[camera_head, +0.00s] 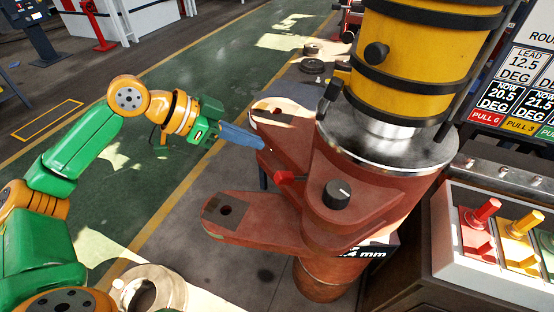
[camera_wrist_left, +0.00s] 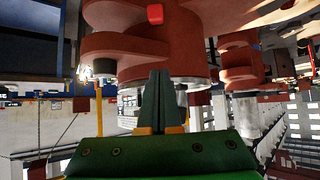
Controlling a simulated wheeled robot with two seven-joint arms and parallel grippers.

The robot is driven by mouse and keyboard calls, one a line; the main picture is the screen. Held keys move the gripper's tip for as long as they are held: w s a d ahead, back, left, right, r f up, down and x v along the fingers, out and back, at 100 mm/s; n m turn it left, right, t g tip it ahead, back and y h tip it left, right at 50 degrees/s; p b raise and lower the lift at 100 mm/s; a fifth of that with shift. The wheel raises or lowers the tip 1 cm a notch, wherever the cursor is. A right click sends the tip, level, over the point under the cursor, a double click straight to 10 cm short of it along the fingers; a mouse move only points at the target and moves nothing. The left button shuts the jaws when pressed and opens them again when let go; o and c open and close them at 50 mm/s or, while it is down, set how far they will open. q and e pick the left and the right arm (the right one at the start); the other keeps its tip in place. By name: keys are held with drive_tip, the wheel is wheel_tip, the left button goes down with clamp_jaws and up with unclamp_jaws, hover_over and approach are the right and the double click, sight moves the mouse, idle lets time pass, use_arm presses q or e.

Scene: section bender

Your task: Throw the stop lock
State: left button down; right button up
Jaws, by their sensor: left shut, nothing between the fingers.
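The machine's rust-red body (camera_head: 270,226) has two jutting arms, and a small bright red tab (camera_head: 286,177) sits between them; it looks like the stop lock, but I see no label on it. In the left wrist view a bright red piece (camera_wrist_left: 155,13) shows at the top on the red body.
A yellow cylinder (camera_head: 422,50) with black bands stands on the red body. At right are a box with a red lever (camera_head: 484,212) and a yellow lever (camera_head: 523,223), and a sign board (camera_head: 520,85). A round metal part (camera_head: 152,288) lies at the bottom. Green floor is open behind.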

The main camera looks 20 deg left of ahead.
use_arm(q)
drive_tip(key=p, duration=0.3)
hover_over(280, 173)
drive_tip(key=f, duration=0.5)
drive_tip(key=shift+w+d+f, duration=0.15)
drive_tip(key=shift+w+d, duration=0.1)
drive_tip(key=shift+d, duration=0.15)
drive_tip(key=shift+w+d+f, duration=0.25)
drive_tip(key=shift+d+f, duration=0.1)
drive_tip(key=shift+f, duration=0.25)
drive_tip(key=shift+s+a+f+p, duration=0.2)
drive_tip(key=shift+a+f, duration=0.05)
drive_tip(key=shift+f, duration=0.4)
drive_tip(key=shift+s+a+f+p, duration=0.2)
drive_tip(key=shift+f, duration=0.4)
drive_tip(key=shift+s+a+f, duration=0.2)
drive_tip(key=shift+a+f, duration=0.15)
drive_tip(key=shift+f, duration=0.15)
drive_tip(key=shift+d, duration=0.1)
